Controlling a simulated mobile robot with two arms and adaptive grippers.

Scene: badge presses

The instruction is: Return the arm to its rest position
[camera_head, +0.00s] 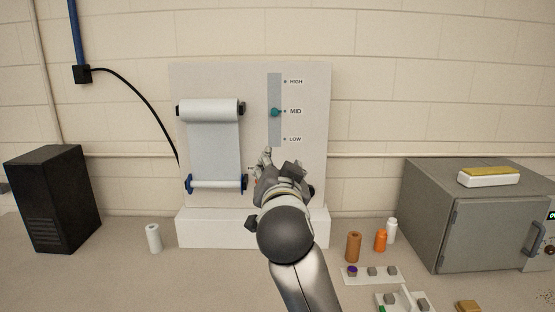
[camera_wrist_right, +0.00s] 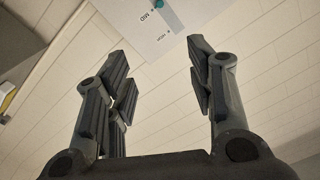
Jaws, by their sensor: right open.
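My right arm (camera_head: 300,280) comes up from the bottom of the head view. Its gripper (camera_head: 267,158) is in front of the white panel (camera_head: 255,100), just below the slider track and the LOW mark. In the right wrist view the right gripper (camera_wrist_right: 165,75) has its fingers spread apart with nothing between them. The teal slider knob (camera_head: 275,112) sits at MID, above the gripper and apart from it. The knob also shows at the top of the wrist view (camera_wrist_right: 161,3). The arm hides part of the panel's lower right and its base. My left gripper is not in view.
A paper roll (camera_head: 210,110) hangs on the panel's left. A black box (camera_head: 52,198) and a small white roll (camera_head: 153,238) stand left. Right are a brown cylinder (camera_head: 353,247), an orange bottle (camera_head: 381,240), a white bottle (camera_head: 391,230), small trays (camera_head: 388,281) and a grey oven (camera_head: 480,215).

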